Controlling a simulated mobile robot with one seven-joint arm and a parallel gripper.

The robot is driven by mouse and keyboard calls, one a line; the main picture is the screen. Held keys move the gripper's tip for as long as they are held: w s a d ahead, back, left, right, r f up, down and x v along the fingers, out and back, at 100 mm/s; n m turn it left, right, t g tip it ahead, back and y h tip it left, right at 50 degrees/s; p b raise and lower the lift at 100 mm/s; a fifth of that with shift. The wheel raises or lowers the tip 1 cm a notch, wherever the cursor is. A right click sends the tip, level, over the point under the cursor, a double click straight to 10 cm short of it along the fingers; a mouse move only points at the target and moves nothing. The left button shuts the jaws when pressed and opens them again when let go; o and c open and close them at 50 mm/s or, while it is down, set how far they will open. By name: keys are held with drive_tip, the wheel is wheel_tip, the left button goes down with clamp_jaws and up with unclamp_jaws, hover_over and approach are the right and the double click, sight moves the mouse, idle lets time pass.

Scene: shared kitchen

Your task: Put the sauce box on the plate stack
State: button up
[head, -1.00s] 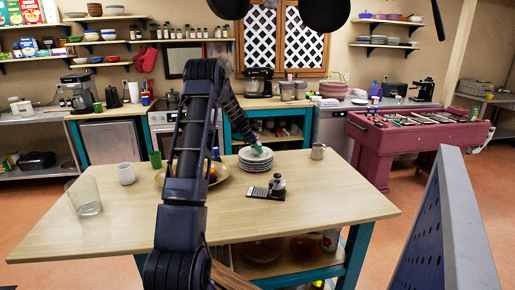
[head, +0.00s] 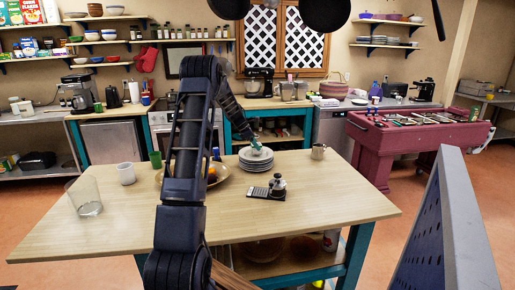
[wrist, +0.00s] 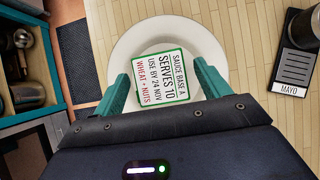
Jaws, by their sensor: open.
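The sauce box (wrist: 152,78), a flat white label face with a green border reading "SAUCE BASE A", appears to lie on the top plate of the white plate stack (wrist: 208,42) in the wrist view. In the head view the plate stack (head: 256,166) stands on the wooden table; the box is too small there to make out clearly. My gripper (wrist: 162,72) has its green fingers apart on either side of the box, with a gap at the right finger. In the head view my gripper (head: 256,142) is just above the stack.
A mayo holder with a dark-topped jar (head: 277,183) stands in front of the stack. A wide bowl with fruit (head: 228,183) is close at left. The table's front right is clear.

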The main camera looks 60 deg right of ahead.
drive_tip(key=v, duration=0.9)
drive_tip(key=shift+r, duration=0.2)
drive_tip(key=shift+w+a, duration=0.1)
drive_tip(key=shift+a, duration=0.05)
drive_tip(key=w+a+r+m+t, duration=0.1)
drive_tip(key=w+a+r, duration=0.25)
drive_tip(key=a, duration=0.65)
drive_tip(key=w+a+r+m+t, duration=0.1)
drive_tip(key=w+a+r+t, duration=0.3)
drive_tip(key=a, duration=0.6)
drive_tip(key=w+a+r+m+g, duration=0.15)
drive_tip(key=a+r, duration=0.35)
drive_tip(key=a, duration=0.5)
drive_tip(key=s+a+r+m+t+y, duration=0.1)
drive_tip(key=s+a+r+t, duration=0.1)
drive_tip(key=a, duration=0.9)
drive_tip(key=s+a+r+m+t, duration=0.1)
drive_tip(key=s+a, duration=0.1)
drive_tip(key=a, duration=0.9)
drive_tip(key=s+a+f+m+t+y, duration=0.1)
drive_tip(key=s+a+f, duration=0.1)
drive_tip(key=s+a, duration=0.6)
drive_tip(key=s+a+f+m+t+y, duration=0.1)
drive_tip(key=s+a+f+m+y, duration=0.1)
drive_tip(key=s+a, duration=0.6)
drive_tip(key=a+f, duration=0.1)
drive_tip(key=a, duration=0.4)
drive_tip(key=shift+f+t+y, duration=0.2)
drive_tip(key=shift+t+y, duration=0.1)
drive_tip(key=shift+t, duration=0.05)
